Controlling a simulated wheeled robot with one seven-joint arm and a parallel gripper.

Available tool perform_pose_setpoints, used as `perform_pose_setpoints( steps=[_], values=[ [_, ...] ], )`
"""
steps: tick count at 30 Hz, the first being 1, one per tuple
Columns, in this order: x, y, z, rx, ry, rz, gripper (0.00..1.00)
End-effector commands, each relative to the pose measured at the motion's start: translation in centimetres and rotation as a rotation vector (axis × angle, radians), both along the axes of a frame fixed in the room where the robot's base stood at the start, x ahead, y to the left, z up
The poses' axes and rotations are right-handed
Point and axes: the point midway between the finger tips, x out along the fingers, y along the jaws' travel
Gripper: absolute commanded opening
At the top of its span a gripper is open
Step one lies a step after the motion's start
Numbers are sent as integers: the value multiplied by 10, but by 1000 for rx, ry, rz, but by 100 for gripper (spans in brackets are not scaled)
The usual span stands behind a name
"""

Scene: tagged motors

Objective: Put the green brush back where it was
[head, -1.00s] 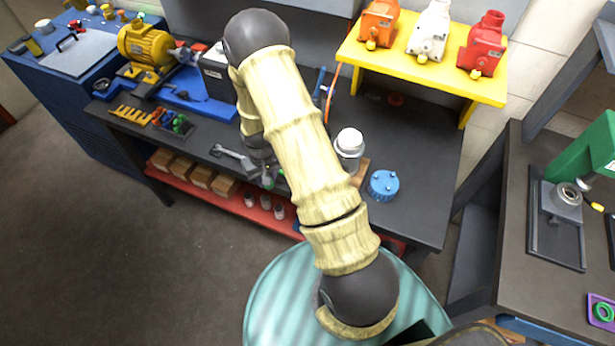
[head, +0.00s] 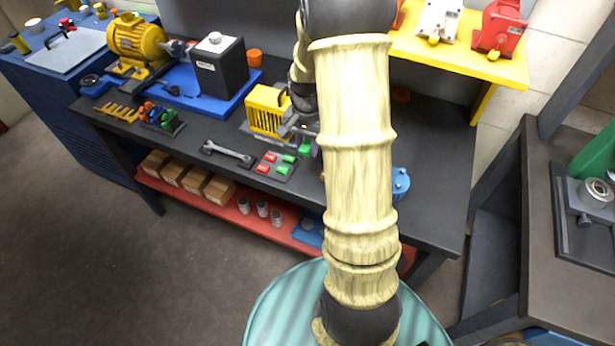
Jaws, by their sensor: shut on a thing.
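My gripper (head: 300,135) is over the middle of the dark workbench, partly hidden by my arm, shut on a small green block that I take for the green brush (head: 305,151). The brush is just right of a dark plate (head: 276,164) near the bench's front edge. The plate carries small red and green blocks in two rows. I cannot tell whether the held brush touches the bench.
A yellow slotted housing (head: 263,112) stands just left of my gripper. A wrench (head: 228,153) lies left of the plate. A black box (head: 220,68) stands on a blue base behind. A blue round part (head: 400,183) is right of my arm.

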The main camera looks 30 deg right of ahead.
Motion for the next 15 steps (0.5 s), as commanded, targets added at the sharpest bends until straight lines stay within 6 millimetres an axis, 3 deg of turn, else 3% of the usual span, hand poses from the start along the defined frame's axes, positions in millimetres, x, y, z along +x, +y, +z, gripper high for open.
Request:
perform_pose_setpoints(
  steps=[5,15],
  values=[
    [0,0,-8,0,1,1,6],
    [0,0,-60,0,1,3,6]
  ],
)
